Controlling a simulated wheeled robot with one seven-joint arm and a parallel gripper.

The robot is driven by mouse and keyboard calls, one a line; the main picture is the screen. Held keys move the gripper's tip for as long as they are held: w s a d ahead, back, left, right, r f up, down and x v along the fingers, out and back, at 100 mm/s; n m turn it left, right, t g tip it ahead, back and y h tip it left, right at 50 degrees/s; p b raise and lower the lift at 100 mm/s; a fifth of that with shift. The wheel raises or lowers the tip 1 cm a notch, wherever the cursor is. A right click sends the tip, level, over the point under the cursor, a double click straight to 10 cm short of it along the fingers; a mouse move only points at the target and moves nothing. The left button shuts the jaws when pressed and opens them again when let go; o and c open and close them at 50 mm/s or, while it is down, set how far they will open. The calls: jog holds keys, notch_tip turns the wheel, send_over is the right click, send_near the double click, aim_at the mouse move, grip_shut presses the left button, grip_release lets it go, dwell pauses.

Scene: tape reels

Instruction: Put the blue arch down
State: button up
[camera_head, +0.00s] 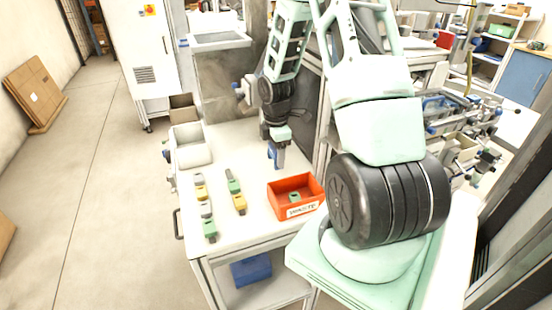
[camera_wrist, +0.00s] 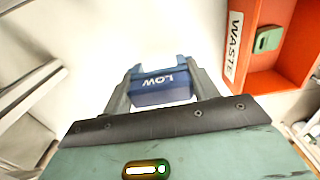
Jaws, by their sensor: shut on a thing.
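The blue arch (camera_wrist: 161,80) sits between the two fingers of my gripper (camera_wrist: 163,92) in the wrist view, with the word LOW on its face. My gripper is shut on it. In the head view my gripper (camera_head: 276,148) points down over the back part of the white table (camera_head: 240,160), and the blue arch (camera_head: 272,156) shows as a small blue piece at its tips. I cannot tell whether the arch touches the tabletop or hangs a little above it.
An orange bin (camera_head: 279,206) labelled WASTE stands right of the gripper with a green block (camera_head: 294,197) inside. White bins (camera_head: 190,157) stand at the left edge. Table between blocks and gripper is clear.

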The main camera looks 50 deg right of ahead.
jog(key=shift+f, duration=1.4)
jog(key=shift+f, duration=0.15)
jog(key=o, duration=1.1)
